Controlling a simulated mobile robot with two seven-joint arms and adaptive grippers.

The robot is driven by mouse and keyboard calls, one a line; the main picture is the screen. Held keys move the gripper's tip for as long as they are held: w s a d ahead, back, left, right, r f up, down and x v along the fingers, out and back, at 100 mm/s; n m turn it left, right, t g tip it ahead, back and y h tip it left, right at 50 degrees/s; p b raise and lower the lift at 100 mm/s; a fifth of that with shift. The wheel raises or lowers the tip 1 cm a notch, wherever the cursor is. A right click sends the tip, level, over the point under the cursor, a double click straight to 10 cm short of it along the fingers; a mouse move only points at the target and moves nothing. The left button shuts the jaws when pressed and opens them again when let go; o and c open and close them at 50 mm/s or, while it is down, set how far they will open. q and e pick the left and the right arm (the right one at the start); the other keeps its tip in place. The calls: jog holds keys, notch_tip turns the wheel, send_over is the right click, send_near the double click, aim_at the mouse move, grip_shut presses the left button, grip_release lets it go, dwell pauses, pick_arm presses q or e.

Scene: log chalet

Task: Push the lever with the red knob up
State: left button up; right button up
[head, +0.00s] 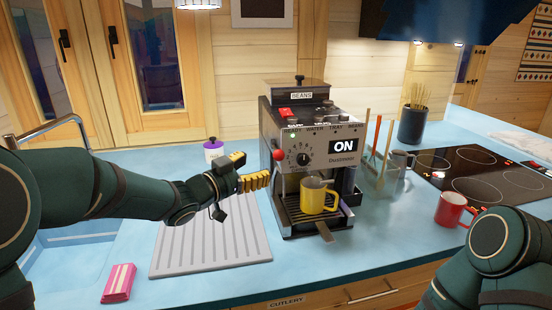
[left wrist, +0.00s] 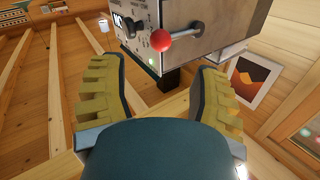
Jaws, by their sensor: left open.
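The coffee machine (head: 312,150) stands on the blue counter, its display reading ON. The lever's red knob (head: 279,155) sticks out at the machine's left front edge. In the left wrist view the red knob (left wrist: 160,40) sits on a metal rod running to the machine's side, beyond and between my fingertips. My left gripper (head: 256,170) is open, its yellow fingers just left of the knob and slightly lower in the head view. In the left wrist view my left gripper (left wrist: 158,75) has nothing between its fingers. Contact with the knob is not visible. My right gripper is out of view.
A yellow mug (head: 318,197) stands on the machine's drip tray. A grey ribbed drainer (head: 210,245) lies under my left arm. A red mug (head: 451,209) and a cooktop (head: 470,165) are at right.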

aim_at(274, 157)
pick_arm(q)
jog(key=x, duration=0.8)
jog(key=shift+w, duration=0.1)
grip_shut()
